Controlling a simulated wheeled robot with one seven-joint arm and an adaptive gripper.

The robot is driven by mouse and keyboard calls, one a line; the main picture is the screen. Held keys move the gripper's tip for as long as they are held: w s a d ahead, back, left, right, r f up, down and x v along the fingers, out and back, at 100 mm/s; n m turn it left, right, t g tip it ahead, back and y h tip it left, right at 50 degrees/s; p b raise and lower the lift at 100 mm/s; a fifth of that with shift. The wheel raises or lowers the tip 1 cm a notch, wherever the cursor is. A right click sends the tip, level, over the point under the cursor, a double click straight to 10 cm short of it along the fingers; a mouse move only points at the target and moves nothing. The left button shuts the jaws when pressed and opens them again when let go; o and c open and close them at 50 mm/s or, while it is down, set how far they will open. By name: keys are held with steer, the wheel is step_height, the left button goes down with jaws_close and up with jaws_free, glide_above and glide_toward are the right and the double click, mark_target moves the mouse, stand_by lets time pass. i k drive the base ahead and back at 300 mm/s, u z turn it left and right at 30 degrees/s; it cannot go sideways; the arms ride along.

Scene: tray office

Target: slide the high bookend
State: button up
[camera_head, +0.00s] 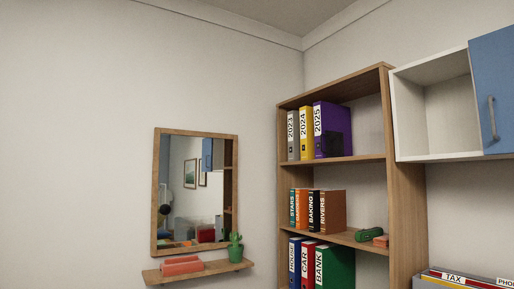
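The high bookend (333,144) is a small dark plate on the top shelf (350,159) of the wooden bookcase. It stands upright against the right side of the purple 2025 binder (330,115), or very close to it; I cannot tell if they touch. A grey 2023 binder (293,135) and a yellow 2024 binder (306,132) stand to the left of the purple one. My gripper is not in view.
The top shelf is bare right of the bookend, up to the bookcase's side panel (404,180). A white cabinet (430,108) with a blue door (492,95) adjoins on the right. Books (335,210) fill the middle shelf's left. A mirror (195,190) hangs left.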

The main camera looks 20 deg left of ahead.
mark_target(334, 140)
steer(key=u, duration=0.45)
steer(key=k, duration=0.45)
steer(key=z, duration=1)
steer(key=i, duration=1.25)
steer(key=u, duration=0.5)
